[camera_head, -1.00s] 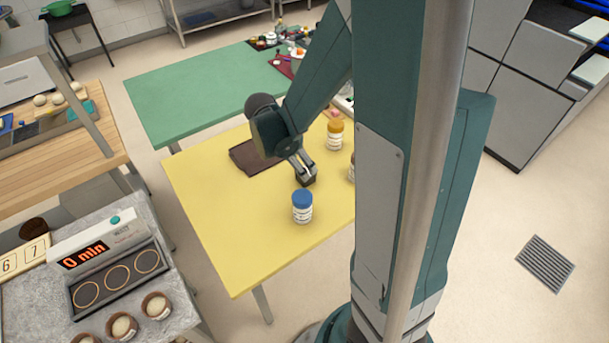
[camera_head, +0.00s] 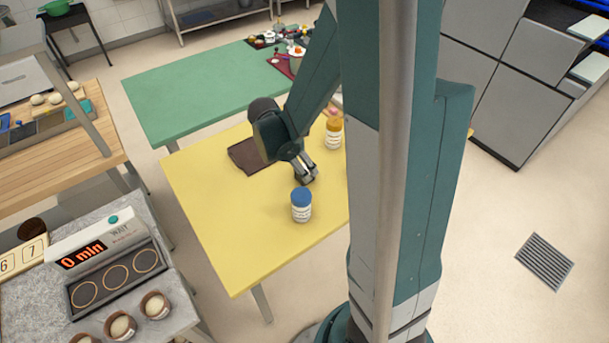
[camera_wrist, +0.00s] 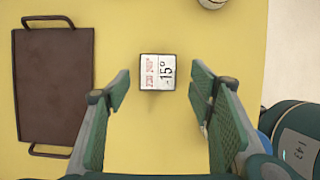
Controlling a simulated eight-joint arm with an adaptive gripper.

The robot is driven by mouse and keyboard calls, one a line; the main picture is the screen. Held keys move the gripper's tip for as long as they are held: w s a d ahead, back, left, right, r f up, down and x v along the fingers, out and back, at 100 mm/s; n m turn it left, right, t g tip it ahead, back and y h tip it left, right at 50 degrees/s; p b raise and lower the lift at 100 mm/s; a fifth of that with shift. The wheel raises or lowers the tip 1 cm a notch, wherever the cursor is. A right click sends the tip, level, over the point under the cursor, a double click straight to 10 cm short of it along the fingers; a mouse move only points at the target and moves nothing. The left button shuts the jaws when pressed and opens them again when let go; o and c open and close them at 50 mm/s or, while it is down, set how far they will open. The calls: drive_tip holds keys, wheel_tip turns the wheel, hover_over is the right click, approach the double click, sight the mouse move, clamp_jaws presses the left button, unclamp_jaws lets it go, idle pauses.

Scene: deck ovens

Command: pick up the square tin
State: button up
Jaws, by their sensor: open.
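My gripper (camera_wrist: 160,92) is open, with one finger to each side and the tin centred between and just beyond the fingertips. No finger visibly touches it. In the head view my gripper (camera_head: 304,176) points down at the table, and the tin is mostly hidden at its tips.
A brown tray with handles (camera_wrist: 55,85) lies left of the tin. A blue-capped jar (camera_head: 301,207) stands close to my gripper on the near side. An orange-capped jar (camera_head: 333,134) stands behind to the right. The table's front left is clear.

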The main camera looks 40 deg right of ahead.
drive_tip(key=shift+f, duration=0.1)
drive_tip(key=shift+b+x, duration=0.55)
drive_tip(key=shift+x, duration=1.95)
drive_tip(key=shift+w, duration=0.2)
drive_tip(key=c, duration=1.1)
drive_tip(key=shift+r+p, duration=0.95)
drive_tip(key=shift+r, duration=4.05)
